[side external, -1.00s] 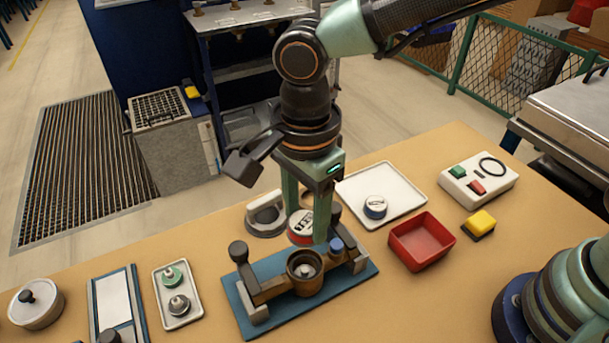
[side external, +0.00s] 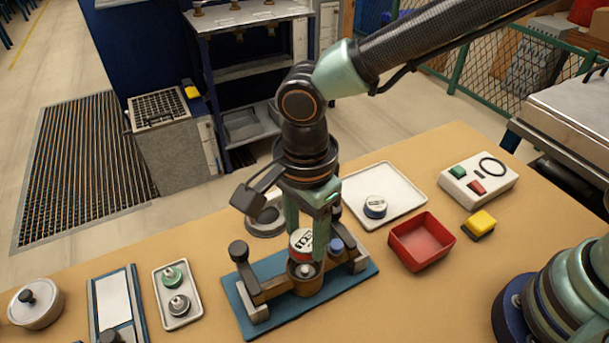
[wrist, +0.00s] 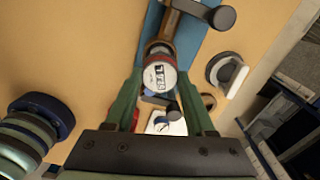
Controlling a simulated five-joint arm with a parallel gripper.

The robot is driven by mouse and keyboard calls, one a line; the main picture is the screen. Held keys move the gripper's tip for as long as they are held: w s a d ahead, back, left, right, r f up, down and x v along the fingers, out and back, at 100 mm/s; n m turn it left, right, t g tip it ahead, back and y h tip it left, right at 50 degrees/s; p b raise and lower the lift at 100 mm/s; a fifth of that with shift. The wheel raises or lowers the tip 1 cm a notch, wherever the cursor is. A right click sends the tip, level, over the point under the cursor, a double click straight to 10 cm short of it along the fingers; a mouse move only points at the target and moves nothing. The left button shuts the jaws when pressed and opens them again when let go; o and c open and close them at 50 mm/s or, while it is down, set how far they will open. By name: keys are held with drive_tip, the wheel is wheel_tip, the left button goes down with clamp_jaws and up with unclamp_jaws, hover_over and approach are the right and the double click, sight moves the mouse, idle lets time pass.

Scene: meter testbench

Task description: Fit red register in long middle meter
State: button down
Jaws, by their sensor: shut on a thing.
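The red register (side external: 302,242) is a short round piece with a red side and a white printed face. My gripper (side external: 306,248) is shut on it, one finger at each side, and holds it just above the middle meter (side external: 306,279). The register and gripper fingers (wrist: 159,85) also show in the wrist view. The meter is a brown body with a round central cup, clamped on a blue baseplate (side external: 355,289). The register overlaps the back of the cup in the side view; I cannot tell whether they touch. A small metal piece shows in the cup.
A red bin (side external: 422,241) stands at the right, beside a yellow block (side external: 480,222). A grey ring-shaped fixture (side external: 264,222) is behind the meter. A small tray (side external: 178,294) with two parts lies at the left.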

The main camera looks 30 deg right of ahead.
drive_tip(key=shift+f, duration=2.4)
idle(2.3)
unclamp_jaws()
idle(0.3)
drive_tip(key=shift+r, duration=0.1)
drive_tip(key=shift+r, duration=3.45)
